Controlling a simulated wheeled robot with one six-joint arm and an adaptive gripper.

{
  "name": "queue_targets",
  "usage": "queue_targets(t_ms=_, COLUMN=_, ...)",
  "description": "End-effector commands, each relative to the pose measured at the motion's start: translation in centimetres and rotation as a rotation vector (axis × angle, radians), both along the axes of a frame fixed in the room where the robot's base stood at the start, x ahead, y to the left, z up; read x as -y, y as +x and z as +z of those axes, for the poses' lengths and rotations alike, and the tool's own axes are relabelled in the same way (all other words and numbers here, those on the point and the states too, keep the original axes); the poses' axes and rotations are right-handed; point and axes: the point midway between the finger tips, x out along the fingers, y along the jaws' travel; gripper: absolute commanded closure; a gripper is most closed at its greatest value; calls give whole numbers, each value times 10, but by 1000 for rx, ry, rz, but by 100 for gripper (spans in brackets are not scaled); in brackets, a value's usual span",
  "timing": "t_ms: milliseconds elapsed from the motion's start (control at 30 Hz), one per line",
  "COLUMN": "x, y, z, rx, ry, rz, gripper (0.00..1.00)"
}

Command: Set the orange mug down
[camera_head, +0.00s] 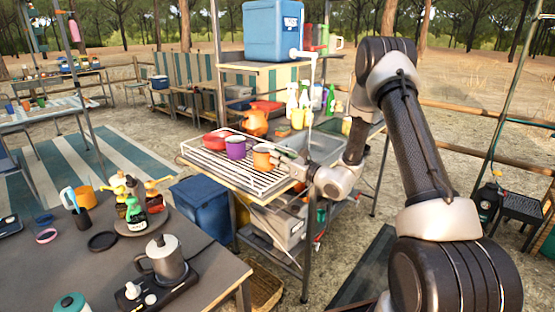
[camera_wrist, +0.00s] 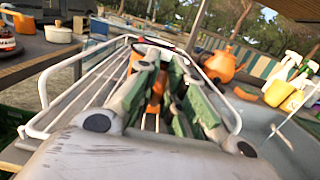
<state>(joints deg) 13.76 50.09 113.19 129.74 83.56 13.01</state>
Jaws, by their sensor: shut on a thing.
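The orange mug (camera_head: 262,155) is at the right part of the white wire dish rack (camera_head: 222,168), upright. My gripper (camera_head: 277,157) reaches it from the right and is shut on it. In the wrist view the fingers of my gripper (camera_wrist: 162,78) hide most of the orange mug (camera_wrist: 155,97), and orange shows between them. The wire rack (camera_wrist: 88,82) spreads around and below the fingers. I cannot tell whether the mug's base touches the wires.
An orange jug (camera_head: 254,123) is behind. The sink (camera_head: 322,148) and several bottles are to the right. The rack's front left is bare.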

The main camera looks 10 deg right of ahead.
Motion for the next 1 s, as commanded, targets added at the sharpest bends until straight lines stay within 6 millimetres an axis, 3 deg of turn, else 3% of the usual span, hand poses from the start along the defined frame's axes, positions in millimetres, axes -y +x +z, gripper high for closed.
queue_targets(t_ms=400, x=0, y=0, z=-7, rx=1, ry=-1, rz=0, gripper=100)
queue_targets(t_ms=433, x=0, y=0, z=-8, rx=1, ry=-1, rz=0, gripper=87)
queue_targets(t_ms=533, x=0, y=0, z=-7, rx=1, ry=-1, rz=0, gripper=69)
queue_targets(t_ms=567, x=0, y=0, z=-7, rx=1, ry=-1, rz=0, gripper=68)
queue_targets(t_ms=900, x=0, y=0, z=-4, rx=2, ry=-1, rz=0, gripper=68)
queue_targets(t_ms=1000, x=8, y=-9, z=-6, rx=0, ry=-1, rz=-4, gripper=68)
